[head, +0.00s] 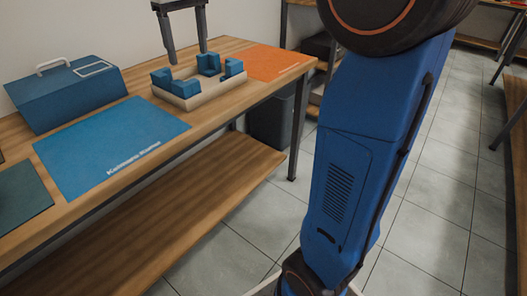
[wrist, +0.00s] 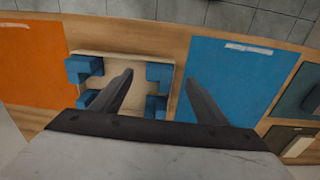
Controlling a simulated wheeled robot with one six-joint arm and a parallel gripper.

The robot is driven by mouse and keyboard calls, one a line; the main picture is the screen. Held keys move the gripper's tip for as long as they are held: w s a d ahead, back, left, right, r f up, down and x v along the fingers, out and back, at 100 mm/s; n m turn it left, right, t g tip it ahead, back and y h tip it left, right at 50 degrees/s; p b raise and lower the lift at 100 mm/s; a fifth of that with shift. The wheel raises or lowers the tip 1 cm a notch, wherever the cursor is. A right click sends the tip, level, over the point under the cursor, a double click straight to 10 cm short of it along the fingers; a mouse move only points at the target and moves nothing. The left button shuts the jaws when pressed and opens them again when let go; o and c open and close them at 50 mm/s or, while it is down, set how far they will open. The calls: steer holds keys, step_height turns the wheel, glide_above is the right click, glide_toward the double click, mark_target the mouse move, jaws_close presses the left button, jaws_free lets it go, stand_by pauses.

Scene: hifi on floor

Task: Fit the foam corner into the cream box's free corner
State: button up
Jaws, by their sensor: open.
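The cream box (head: 215,91) sits on the wooden table and shows in the wrist view below my gripper (wrist: 122,57). I cannot tell whether every piece is fully seated. My gripper (head: 187,50) is open and empty above the box, its fingers pointing down, apart from the foam.
A blue mat (head: 110,145) and a blue toolbox (head: 70,92) with a pale handle lie left of the box. An orange mat (head: 268,62) lies to its right. A dark green mat (head: 20,195) is at the near left. A dark bin (head: 272,122) stands under the table.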

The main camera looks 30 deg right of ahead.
steer(key=s+d+f+m+t, duration=0.1)
steer(key=s+d+f+t, duration=0.1)
steer(key=s+f, duration=0.9)
steer(key=s+d+f+m+t, duration=0.2)
steer(key=s+f, duration=0.9)
steer(key=s, duration=0.7)
steer(key=shift+s+d+f, duration=0.25)
steer(key=shift+d+f, duration=0.15)
steer(key=shift+d, duration=0.45)
